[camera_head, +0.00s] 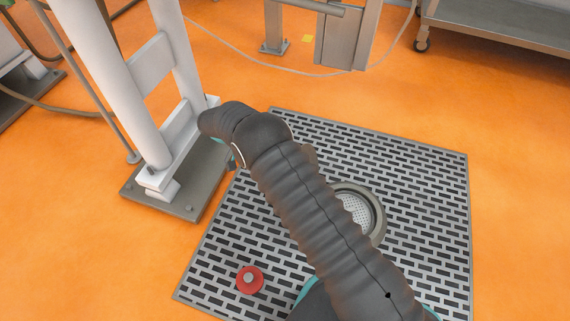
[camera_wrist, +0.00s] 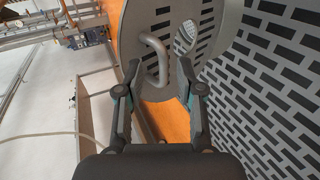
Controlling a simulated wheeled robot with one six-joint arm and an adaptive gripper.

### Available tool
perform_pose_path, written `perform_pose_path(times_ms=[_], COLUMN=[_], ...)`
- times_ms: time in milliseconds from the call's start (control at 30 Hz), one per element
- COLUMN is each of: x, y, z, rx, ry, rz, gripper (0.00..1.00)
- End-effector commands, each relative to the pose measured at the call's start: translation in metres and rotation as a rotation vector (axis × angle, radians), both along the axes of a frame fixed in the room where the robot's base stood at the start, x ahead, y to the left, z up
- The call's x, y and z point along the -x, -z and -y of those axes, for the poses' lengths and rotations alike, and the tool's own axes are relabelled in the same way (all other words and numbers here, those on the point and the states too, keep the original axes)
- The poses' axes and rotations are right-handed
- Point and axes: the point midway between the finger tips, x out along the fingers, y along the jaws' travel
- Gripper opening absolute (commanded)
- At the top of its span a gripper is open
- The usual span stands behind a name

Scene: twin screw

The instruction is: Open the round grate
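The round grate (camera_wrist: 215,15) is a grey slotted disc with a bent metal handle (camera_wrist: 158,58), close ahead in the wrist view. It looks tilted away from the floor panel; what supports it is unclear. My gripper (camera_wrist: 160,78) has its two fingers apart, one on each side of the handle. I see no clear grip on it. In the head view a round opening (camera_head: 358,207) with a dark rim and a perforated bottom shows in the floor panel, partly covered by my arm.
The slotted floor panel (camera_head: 430,190) lies on the orange floor. A red round knob (camera_head: 249,281) sits on its near left part. A white post frame on a grey base (camera_head: 190,188) stands at the left. A wheeled metal cart (camera_head: 500,28) is at the back right.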

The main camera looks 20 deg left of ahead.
Motion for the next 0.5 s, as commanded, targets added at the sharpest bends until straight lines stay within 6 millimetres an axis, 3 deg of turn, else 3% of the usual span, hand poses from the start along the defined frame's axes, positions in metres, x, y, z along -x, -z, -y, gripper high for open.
perform_pose_path(times_ms=[200,500], x=[0.001,0.001], y=[-0.011,-0.016], z=[-0.022,-0.028], rx=[-0.001,0.000], ry=[-0.002,-0.001], rz=[0.002,0.003], gripper=[0.37,0.37])
